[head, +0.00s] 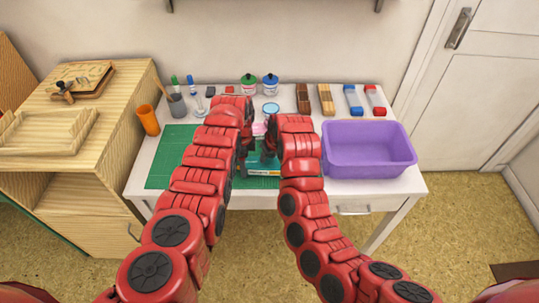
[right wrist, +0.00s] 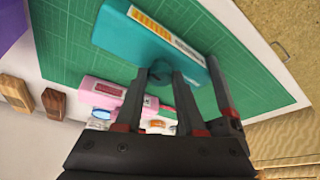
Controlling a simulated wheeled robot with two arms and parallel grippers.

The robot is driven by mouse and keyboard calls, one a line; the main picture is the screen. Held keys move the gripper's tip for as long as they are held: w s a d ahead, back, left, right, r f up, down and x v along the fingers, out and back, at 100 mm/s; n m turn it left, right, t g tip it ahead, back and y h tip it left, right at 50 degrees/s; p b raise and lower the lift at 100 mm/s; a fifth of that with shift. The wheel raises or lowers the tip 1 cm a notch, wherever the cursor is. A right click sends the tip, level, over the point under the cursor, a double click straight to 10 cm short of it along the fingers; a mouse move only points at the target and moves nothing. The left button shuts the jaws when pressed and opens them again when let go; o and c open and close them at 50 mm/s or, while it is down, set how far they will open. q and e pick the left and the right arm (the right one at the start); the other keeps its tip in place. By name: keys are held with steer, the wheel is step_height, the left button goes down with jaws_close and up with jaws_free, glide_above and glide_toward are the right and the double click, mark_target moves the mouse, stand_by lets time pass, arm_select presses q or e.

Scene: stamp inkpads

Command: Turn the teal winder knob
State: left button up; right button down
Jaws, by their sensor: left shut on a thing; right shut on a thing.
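The teal winder (head: 267,161) lies on the green cutting mat between my two arms; its labelled front edge shows. In the right wrist view the teal body (right wrist: 136,40) is larger, with a yellow and white label strip. The dark teal round knob (right wrist: 160,70) stands between the fingertips of my right gripper (right wrist: 161,78), which is shut on it. My left gripper (head: 243,150) is at the winder's left end in the head view. It appears shut on the teal body, but its fingertips are mostly hidden; a dark finger reaches that end in the right wrist view.
A pink stamp item (right wrist: 105,90) lies just behind the winder. A purple bin (head: 368,165) stands on the right of the white table. An orange cup (head: 149,120) stands at the left. Jars, stamps and inkpads line the back. The mat's left part (head: 165,165) is clear.

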steer(key=m, duration=0.1)
steer(key=m+h, duration=0.1)
steer(key=m, duration=0.2)
steer(key=shift+a+m+t+h, duration=0.25)
steer(key=shift+m+t+h, duration=0.05)
steer(key=shift+m+h, duration=0.1)
steer(key=shift+m, duration=0.3)
steer(key=c, duration=0.5)
jaws_free()
